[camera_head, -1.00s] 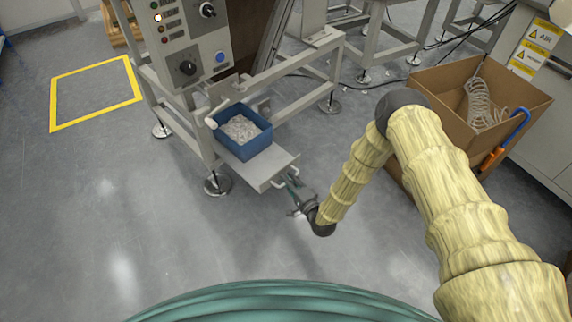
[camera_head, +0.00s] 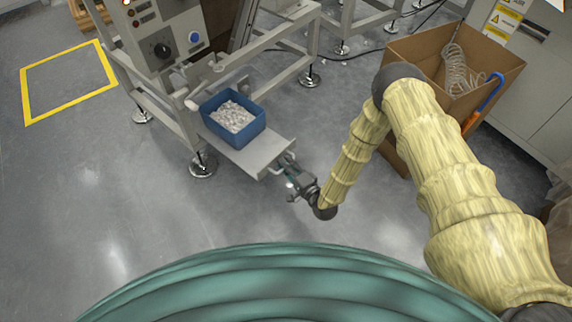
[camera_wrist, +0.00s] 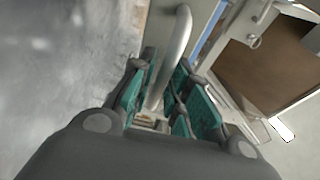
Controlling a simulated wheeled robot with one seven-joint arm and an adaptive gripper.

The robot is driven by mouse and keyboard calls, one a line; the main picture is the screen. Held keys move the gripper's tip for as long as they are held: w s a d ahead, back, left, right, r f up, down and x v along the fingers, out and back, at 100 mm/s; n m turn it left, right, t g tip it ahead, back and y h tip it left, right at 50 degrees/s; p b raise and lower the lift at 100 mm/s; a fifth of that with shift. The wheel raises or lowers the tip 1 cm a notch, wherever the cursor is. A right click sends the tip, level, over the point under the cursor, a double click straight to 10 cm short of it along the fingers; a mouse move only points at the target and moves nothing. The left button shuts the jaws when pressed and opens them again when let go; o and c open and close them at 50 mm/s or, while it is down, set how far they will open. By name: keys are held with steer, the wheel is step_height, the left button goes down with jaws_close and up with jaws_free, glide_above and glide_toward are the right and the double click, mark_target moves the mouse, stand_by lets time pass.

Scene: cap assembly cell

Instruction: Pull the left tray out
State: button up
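The left tray (camera_head: 262,155) is a flat grey plate that sticks out from the lower front of the machine frame. A blue bin (camera_head: 258,124) full of small whitish pieces stands on it. A bar handle (camera_head: 280,170) is on the tray's front edge. My gripper (camera_head: 287,165) is at this handle. In the wrist view the grey handle (camera_wrist: 178,45) runs between the green-padded fingers of my gripper (camera_wrist: 163,95), which look closed around it. The pads' exact contact is partly hidden.
A cardboard box (camera_head: 425,62) with a coiled hose stands right of my forearm. The frame's round foot (camera_head: 203,166) is left of the tray. A control panel (camera_head: 165,35) is above. The floor in front of the tray is clear.

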steer(key=shift+o, duration=0.5)
steer(key=v, duration=1.2)
steer(key=shift+f, duration=0.1)
